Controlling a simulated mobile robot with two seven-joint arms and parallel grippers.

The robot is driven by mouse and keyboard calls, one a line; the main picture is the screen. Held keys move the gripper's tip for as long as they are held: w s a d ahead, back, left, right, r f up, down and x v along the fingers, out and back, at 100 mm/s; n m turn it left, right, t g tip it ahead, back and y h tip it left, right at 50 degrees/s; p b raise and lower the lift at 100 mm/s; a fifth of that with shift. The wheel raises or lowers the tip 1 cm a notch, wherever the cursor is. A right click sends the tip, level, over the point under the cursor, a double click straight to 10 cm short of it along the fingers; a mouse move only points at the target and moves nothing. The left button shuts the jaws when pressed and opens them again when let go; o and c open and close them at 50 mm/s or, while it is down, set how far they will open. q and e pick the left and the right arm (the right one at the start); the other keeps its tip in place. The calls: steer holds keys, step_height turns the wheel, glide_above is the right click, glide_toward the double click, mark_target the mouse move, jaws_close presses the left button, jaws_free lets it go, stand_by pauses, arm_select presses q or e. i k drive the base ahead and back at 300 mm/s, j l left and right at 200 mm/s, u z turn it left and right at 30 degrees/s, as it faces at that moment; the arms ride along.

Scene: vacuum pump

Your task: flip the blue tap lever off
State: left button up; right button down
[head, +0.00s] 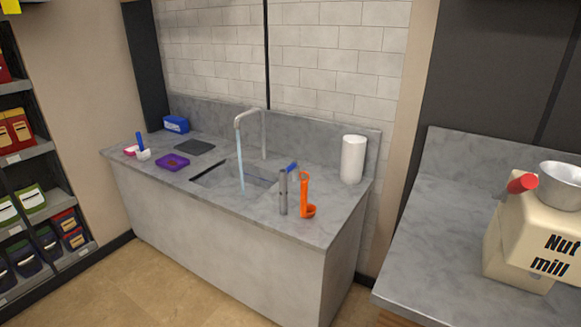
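A grey tap (250,120) arches over the sink (215,185) in the counter along the back wall. A pale blue stream of water (240,165) falls from its spout into the basin. A small blue piece (292,168), which looks like the blue tap lever, shows at the right of the sink, tilted. It is small and partly behind a grey upright cylinder and an orange thing, so its exact position and what it joins are hard to tell. Neither of my grippers is in view.
The grey cylinder (283,191) and orange ladle-like thing (305,196) stand at the sink's front right. A white roll (353,159) stands further right. A purple tray (173,162) lies left. Shelves (35,190), a nut mill (525,240) and open floor (140,285) surround the counter.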

mark_target(294, 163)
steer(key=i+j, duration=0.3)
steer(key=i, duration=0.2)
steer(key=i+j, duration=0.3)
steer(key=i, duration=0.15)
steer(key=i+j, duration=0.15)
steer(key=i, duration=0.55)
steer(key=u, duration=0.05)
